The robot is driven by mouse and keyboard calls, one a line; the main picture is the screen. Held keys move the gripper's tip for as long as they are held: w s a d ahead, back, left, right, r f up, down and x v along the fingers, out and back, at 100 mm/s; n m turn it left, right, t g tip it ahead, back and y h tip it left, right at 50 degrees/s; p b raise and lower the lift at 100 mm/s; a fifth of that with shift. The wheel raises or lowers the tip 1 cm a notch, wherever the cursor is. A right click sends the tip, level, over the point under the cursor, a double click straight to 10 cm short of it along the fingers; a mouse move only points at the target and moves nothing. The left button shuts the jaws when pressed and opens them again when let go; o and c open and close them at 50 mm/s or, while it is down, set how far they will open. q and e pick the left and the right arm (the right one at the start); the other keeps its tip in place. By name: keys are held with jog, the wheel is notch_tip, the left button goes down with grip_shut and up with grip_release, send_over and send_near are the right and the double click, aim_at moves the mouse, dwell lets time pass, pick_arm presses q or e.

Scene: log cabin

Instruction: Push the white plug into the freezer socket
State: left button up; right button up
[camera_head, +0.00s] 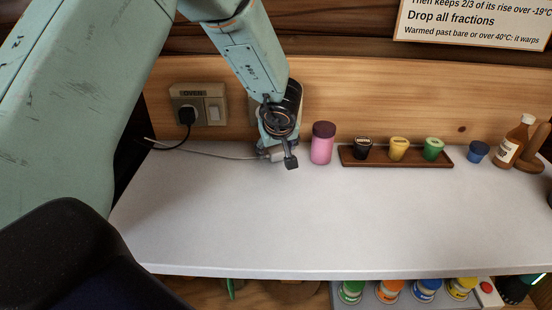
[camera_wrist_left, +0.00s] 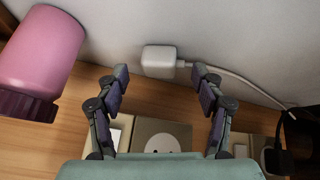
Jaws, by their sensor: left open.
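The white plug (camera_wrist_left: 159,61) lies on the pale worktop, its cable running right in the left wrist view. My left gripper (camera_wrist_left: 160,80) is open, its two fingers apart on either side just short of the plug, nothing between them. In the head view my left gripper (camera_head: 278,157) is low over the worktop by the wall and hides most of the plug; the pale cable (camera_head: 215,154) trails left from there. A socket (camera_wrist_left: 162,141) with a white switch shows below the fingers in the wrist view; its label is not visible. My right gripper is not in view.
A socket labelled OVEN (camera_head: 199,105) holds a black plug (camera_head: 186,116). A pink bottle (camera_head: 322,143) stands close right of my gripper. A wooden tray (camera_head: 375,161) of small pots is further right. The front of the worktop (camera_head: 300,220) is clear.

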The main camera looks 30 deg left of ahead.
pick_arm(q)
jog(key=shift+x, duration=0.95)
jog(key=shift+w+a+f, duration=0.1)
jog(key=shift+a, duration=0.05)
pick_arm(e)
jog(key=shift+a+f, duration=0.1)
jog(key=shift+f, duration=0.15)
pick_arm(q)
jog(key=shift+c, duration=1.2)
jog(key=c, duration=0.9)
jog(key=shift+c, duration=0.8)
